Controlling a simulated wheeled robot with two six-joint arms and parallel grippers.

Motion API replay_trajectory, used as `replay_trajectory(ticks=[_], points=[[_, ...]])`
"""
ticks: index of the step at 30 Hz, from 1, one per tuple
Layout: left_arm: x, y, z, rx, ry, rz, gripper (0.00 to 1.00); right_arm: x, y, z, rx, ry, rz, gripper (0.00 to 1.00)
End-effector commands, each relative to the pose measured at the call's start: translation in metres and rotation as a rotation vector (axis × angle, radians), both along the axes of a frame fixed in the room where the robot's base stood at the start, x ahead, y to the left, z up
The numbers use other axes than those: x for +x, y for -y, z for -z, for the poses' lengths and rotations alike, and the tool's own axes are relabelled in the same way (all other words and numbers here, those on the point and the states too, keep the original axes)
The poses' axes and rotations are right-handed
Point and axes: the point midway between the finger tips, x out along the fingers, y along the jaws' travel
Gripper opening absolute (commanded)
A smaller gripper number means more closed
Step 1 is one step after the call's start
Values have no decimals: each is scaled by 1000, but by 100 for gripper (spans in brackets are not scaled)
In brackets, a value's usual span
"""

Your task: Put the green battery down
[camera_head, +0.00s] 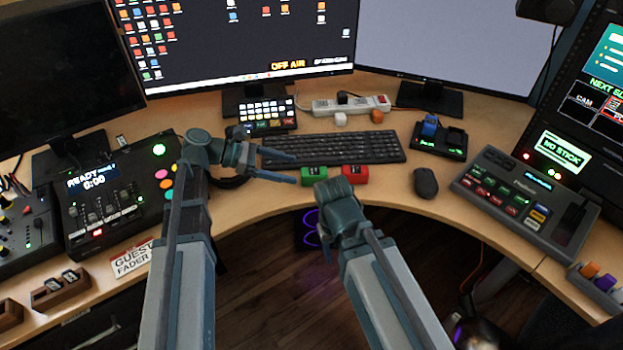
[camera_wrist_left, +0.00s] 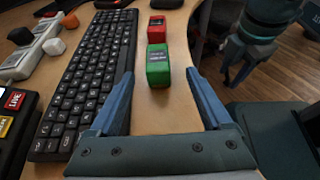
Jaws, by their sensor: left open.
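The green battery (camera_head: 312,175) is a small green block with a dark label. It rests on the wooden desk just in front of the keyboard and also shows in the left wrist view (camera_wrist_left: 158,66). My left gripper (camera_head: 296,169) is open and empty, its fingertips pointing at the battery from the left. In the left wrist view the battery is just beyond the open fingers (camera_wrist_left: 160,76), with a visible gap. My right gripper (camera_head: 328,248) points downward past the desk edge; its fingers are mostly hidden by its own wrist.
A red battery (camera_head: 355,174) lies right of the green one. The keyboard (camera_head: 335,149) is behind them, the mouse (camera_head: 425,183) to the right. A dock with a blue battery (camera_head: 430,126) stands behind the mouse. The desk's curved front edge is close to the batteries.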

Motion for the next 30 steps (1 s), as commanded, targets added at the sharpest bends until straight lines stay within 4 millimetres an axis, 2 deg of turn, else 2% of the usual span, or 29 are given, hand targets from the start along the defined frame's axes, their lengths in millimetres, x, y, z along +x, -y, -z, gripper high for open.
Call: replay_trajectory(ticks=[1, 6, 17, 27, 30], points=[[0, 10, 8, 0, 1, 3, 82, 0, 0, 8, 0, 0, 0, 50], [2, 31, 15, 0, 0, 2, 82, 0, 0, 14, 0, 0, 0, 50], [4, 40, 17, 0, 0, 0, 82, 0, 0, 17, 0, 0, 0, 50], [9, 79, 33, 0, 0, 2, 82, 0, 0, 33, 0, 0, 0, 50], [10, 86, 34, 0, 0, 0, 82, 0, 0, 34, 0, 0, 0, 50]])
